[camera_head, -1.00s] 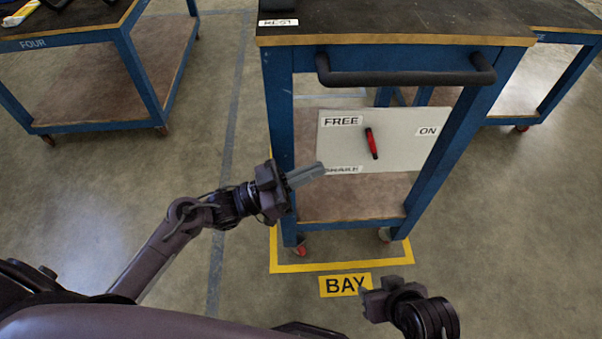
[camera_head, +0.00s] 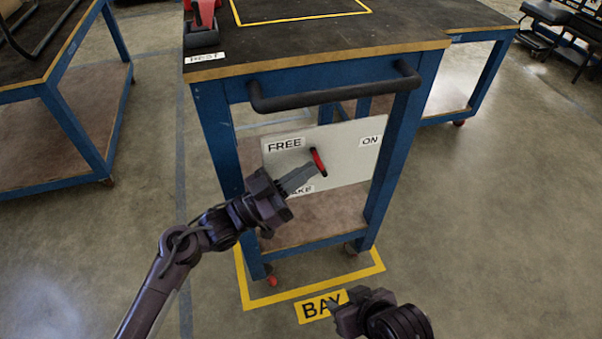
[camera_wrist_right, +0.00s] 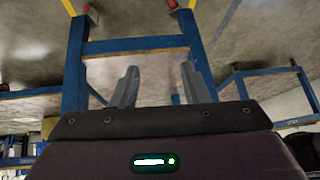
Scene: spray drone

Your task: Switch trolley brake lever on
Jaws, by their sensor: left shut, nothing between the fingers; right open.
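The red brake lever (camera_head: 318,161) is on a pale panel (camera_head: 348,146) under the trolley's handle. It stands near upright, leaning slightly, its top end to the left. The panel bears the labels FREE at upper left, ON at right and one at the bottom, partly hidden, ending in AKE. My left gripper (camera_head: 298,178) is shut and empty, its fingertips just left of and close to the lever; I cannot tell whether they touch it. My right gripper (camera_head: 340,312) is low by the BAY floor label, away from the lever. Its open fingers show in the right wrist view (camera_wrist_right: 160,88).
The blue trolley (camera_head: 218,135) stands within a yellow floor outline (camera_head: 318,287). Its black handle bar (camera_head: 335,92) juts out above the panel. A red object (camera_head: 202,22) sits on the top at left. Other blue tables stand left and right. Floor at the right is clear.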

